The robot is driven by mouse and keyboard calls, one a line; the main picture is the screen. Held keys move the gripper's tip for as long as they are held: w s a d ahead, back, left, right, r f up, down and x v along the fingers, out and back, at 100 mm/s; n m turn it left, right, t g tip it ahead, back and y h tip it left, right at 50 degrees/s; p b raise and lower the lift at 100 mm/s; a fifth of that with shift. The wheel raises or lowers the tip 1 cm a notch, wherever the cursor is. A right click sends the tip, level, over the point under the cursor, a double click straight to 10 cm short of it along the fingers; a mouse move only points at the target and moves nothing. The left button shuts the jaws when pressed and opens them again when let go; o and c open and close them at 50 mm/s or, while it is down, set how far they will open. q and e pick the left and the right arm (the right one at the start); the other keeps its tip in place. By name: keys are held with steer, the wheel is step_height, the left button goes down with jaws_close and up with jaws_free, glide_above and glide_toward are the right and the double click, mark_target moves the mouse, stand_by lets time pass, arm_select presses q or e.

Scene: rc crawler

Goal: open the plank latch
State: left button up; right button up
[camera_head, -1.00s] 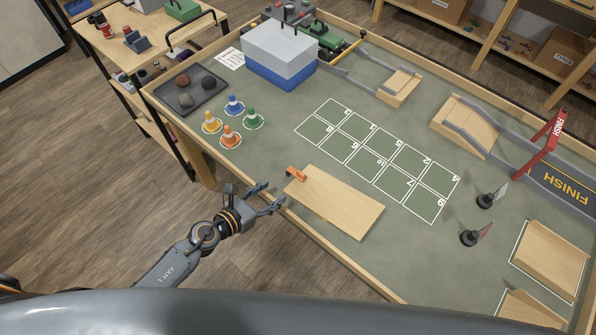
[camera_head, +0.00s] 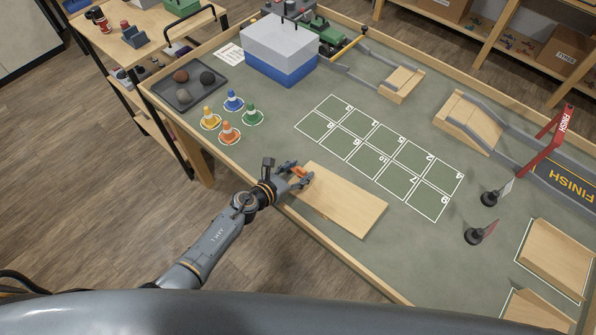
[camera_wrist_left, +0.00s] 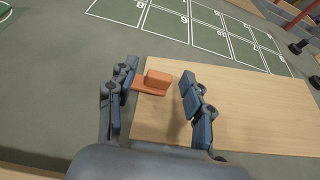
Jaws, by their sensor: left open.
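The wooden plank (camera_head: 343,203) lies flat on the green table top near its front edge. The orange latch (camera_head: 299,172) sits at the plank's left end. In the left wrist view the latch (camera_wrist_left: 153,83) shows as an orange block with a flat tab reaching past the plank's (camera_wrist_left: 255,108) edge. My left gripper (camera_head: 300,174) is open at the latch. In the wrist view its fingers (camera_wrist_left: 160,88) stand on either side of the latch, with a clear gap on the right. I cannot tell whether the left finger touches the tab. My right gripper is not in view.
Four coloured cones stand left of the plank, the green one (camera_head: 252,114) nearest the grid. The table's raised wooden rim (camera_head: 330,246) runs in front of the plank. The numbered grid behind the plank is clear.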

arm_select(q)
steer(key=shift+c, duration=0.2)
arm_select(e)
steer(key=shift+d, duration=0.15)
arm_select(q)
jaws_close()
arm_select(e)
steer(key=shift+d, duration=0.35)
arm_select(q)
steer(key=shift+a+r, duration=0.1)
steer(key=shift+w+a+r+n+h, duration=0.1)
steer(key=shift+a+r+n+h, duration=0.1)
steer(key=shift+n+h, duration=0.25)
steer(key=shift+w+a+r+n+g+h, duration=0.2)
steer(key=shift+n+g+h, duration=0.1)
steer(key=shift+n, duration=0.25)
steer(key=shift+w+a+r+n+g+h+b, duration=0.25)
steer(key=shift+n+h+b, duration=0.15)
steer(key=shift+n+b, duration=0.25)
steer(key=shift+w+a+r+n+g+h+b, duration=0.15)
steer(key=shift+a+r+n+h+b, duration=0.15)
steer(key=shift+n+b, duration=0.35)
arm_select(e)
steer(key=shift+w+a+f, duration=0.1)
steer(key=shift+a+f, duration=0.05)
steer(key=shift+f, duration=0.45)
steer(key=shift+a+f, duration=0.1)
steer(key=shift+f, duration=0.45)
